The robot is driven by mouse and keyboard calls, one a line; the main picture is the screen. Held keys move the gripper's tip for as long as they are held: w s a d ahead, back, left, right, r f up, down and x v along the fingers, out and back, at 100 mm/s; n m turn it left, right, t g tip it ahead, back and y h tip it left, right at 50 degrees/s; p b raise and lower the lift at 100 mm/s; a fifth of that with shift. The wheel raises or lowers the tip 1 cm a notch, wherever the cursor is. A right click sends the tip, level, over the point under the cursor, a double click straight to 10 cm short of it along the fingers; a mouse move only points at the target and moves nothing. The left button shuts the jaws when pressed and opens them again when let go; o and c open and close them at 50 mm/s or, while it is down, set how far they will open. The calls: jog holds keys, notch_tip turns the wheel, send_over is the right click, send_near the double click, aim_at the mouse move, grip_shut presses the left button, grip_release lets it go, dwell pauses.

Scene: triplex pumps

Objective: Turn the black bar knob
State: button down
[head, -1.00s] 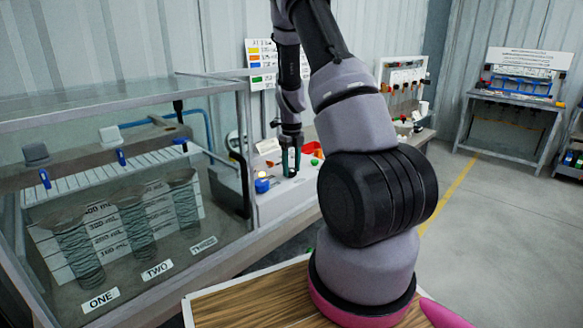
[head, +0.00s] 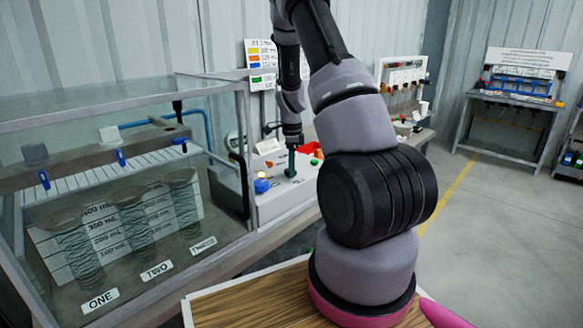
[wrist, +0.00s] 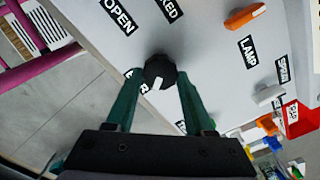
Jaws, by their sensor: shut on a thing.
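The black knob (wrist: 160,72) is in the middle of the wrist view, on a pale panel (wrist: 205,50). It is round with a white mark on it. My gripper (wrist: 160,76) has one green finger on each side of the knob and is shut on it. In the head view my gripper (head: 291,172) reaches down to the panel box (head: 285,205); the knob is hidden there. A label partly hidden by the left finger sits beside the knob.
An orange handle (wrist: 245,17) and a pale handle (wrist: 268,94) stand on the panel, right of the knob. A blue button (head: 262,185) is left of my gripper. A glass tank (head: 120,200) with several cylinders stands close on the left.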

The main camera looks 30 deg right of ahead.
jog(key=n, duration=0.7)
jog(key=shift+w, duration=0.15)
jog(key=n, duration=0.7)
jog(key=shift+w+n, duration=0.1)
jog(key=shift+n, duration=0.3)
jog(key=n, duration=0.3)
jog(key=shift+a, duration=0.1)
jog(key=n, duration=1.1)
jog(key=shift+a, duration=0.15)
